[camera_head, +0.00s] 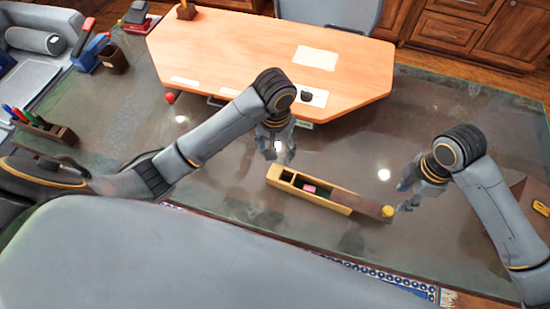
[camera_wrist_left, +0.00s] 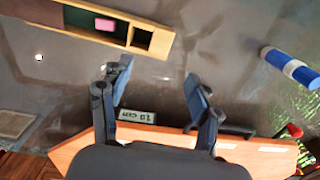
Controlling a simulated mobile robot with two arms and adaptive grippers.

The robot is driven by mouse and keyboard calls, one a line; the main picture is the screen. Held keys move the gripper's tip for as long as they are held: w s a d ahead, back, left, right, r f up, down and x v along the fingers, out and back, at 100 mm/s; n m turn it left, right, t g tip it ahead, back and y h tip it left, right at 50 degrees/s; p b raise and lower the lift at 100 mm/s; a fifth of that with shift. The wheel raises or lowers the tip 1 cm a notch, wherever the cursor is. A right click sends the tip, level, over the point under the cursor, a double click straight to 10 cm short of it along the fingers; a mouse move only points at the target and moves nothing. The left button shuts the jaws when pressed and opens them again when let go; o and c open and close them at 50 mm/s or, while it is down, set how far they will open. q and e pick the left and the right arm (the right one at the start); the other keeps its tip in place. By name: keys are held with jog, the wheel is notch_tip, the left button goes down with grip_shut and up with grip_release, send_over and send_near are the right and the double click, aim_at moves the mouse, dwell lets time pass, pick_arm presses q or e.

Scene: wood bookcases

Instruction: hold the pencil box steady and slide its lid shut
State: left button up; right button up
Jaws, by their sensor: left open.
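The pencil box (camera_head: 274,174) is a long, narrow yellow wooden box lying on the glass table. Its left part is open and shows compartments with a pink piece (camera_head: 309,189) inside. The brown lid (camera_head: 358,203) extends past the right end and has a yellow knob (camera_head: 388,211) at its tip. My left gripper (camera_head: 275,148) is open and empty above and behind the box's left end; the left wrist view shows its spread fingers (camera_wrist_left: 158,88) apart from the box (camera_wrist_left: 70,32). My right gripper (camera_head: 402,197) is open just right of the knob; contact is unclear.
A wooden board-like top (camera_head: 230,55) with papers lies behind the box. A pen holder (camera_head: 45,130) stands at the far left. A brown box (camera_head: 530,200) is at the right edge. A blue and white cylinder (camera_wrist_left: 290,67) shows in the left wrist view. Glass around the pencil box is clear.

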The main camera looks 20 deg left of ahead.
aim_at(389, 211)
pick_arm(q)
notch_tip(389, 211, down, 13)
dwell(0.4)
jog(key=c, duration=1.2)
grip_shut()
pick_arm(e)
jog(key=shift+o, duration=1.3)
notch_tip(389, 211, down, 10)
jog(key=m, duration=0.9)
jog(key=shift+r+m, duration=0.2)
jog(key=shift+m, duration=0.1)
